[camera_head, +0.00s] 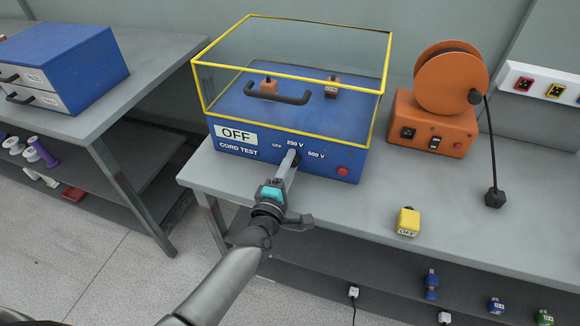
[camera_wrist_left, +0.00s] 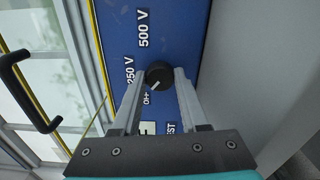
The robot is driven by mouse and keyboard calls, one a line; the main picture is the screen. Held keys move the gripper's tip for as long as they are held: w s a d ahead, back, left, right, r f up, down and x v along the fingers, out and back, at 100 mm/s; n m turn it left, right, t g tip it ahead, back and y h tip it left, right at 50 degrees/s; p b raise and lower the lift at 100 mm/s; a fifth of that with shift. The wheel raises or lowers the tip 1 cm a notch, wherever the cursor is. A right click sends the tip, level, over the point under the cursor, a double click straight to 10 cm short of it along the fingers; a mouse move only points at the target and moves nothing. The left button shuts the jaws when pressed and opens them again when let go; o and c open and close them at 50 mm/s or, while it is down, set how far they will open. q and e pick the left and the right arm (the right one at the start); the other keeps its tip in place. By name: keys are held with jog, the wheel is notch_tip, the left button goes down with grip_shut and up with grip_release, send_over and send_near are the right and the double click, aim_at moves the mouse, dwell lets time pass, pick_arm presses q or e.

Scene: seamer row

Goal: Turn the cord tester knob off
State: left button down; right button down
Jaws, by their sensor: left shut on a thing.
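The cord tester (camera_head: 230,150) is a blue box with a yellow-framed clear cover, standing on the grey bench; its sign (camera_head: 236,134) reads OFF. Its black knob (camera_wrist_left: 159,72) is on the front panel among the labels OFF, 250 V and 500 V. In the left wrist view the knob's white mark points toward the OFF label (camera_wrist_left: 146,98). My left gripper (camera_head: 291,158) is shut on the knob, one finger on each side, also seen in the left wrist view (camera_wrist_left: 159,80). In the head view the fingers partly hide the knob. My right gripper is not in view.
The cover's black handle (camera_head: 278,94) sits above the panel. A red button (camera_head: 343,171) is right of the knob. An orange cord reel (camera_head: 450,82) and a yellow plug block (camera_head: 408,221) stand on the bench to the right. A blue drawer box (camera_head: 80,50) is on the left table.

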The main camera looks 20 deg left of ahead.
pick_arm(q)
jog(key=shift+n, duration=0.9)
jog(key=shift+c, duration=2.2)
grip_release()
jog(key=s+p, duration=0.1)
jog(key=s, duration=1.4)
jog(key=shift+a, duration=0.25)
jog(key=shift+s, duration=0.1)
